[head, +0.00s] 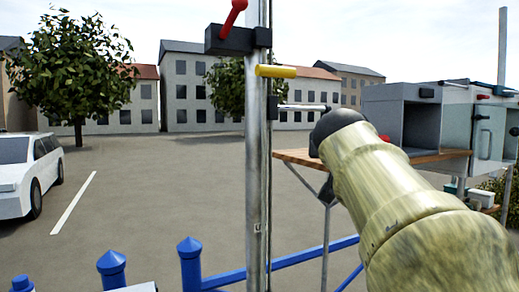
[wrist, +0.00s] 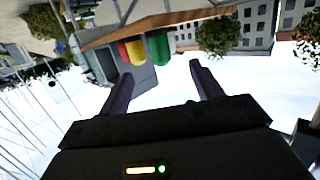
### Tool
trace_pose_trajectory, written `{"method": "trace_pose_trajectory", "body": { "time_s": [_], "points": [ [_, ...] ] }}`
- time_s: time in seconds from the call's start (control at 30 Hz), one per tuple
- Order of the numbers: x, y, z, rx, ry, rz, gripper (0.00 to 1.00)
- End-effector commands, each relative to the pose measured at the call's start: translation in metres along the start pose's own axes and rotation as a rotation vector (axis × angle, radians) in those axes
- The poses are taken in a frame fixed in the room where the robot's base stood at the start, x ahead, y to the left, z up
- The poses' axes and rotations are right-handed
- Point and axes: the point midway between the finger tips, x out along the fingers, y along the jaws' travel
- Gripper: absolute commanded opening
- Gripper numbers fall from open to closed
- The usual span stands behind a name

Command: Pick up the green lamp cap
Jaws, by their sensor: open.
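The green lamp cap (wrist: 158,47) shows in the wrist view, which is upside down. It stands on a wooden shelf (wrist: 182,17) at the end of a row with a yellow cap (wrist: 136,53) and a red cap (wrist: 122,53). My gripper (wrist: 161,70) is open and empty. The green cap appears between the fingertips in the picture but beyond them, and no contact shows. In the head view my arm hides the green cap and the gripper's fingers. Only a small red piece (head: 385,138) shows behind the arm there.
The wooden shelf (head: 292,156) runs behind my arm toward a grey open-fronted box (head: 379,104) at right. A metal pole (head: 257,190) with a black bracket, red lever (head: 233,16) and yellow bar (head: 276,71) stands left of my arm. Blue railings (head: 190,265) cross below.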

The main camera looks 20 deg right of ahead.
Motion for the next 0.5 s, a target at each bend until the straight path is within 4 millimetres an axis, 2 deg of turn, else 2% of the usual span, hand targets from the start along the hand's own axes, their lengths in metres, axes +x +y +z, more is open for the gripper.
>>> {"method": "trace_pose_trajectory", "body": {
  "time_s": [0.5],
  "points": [
    [0.091,-0.001,-0.003,-0.002,-0.004,0.0,0.65]
  ]
}}
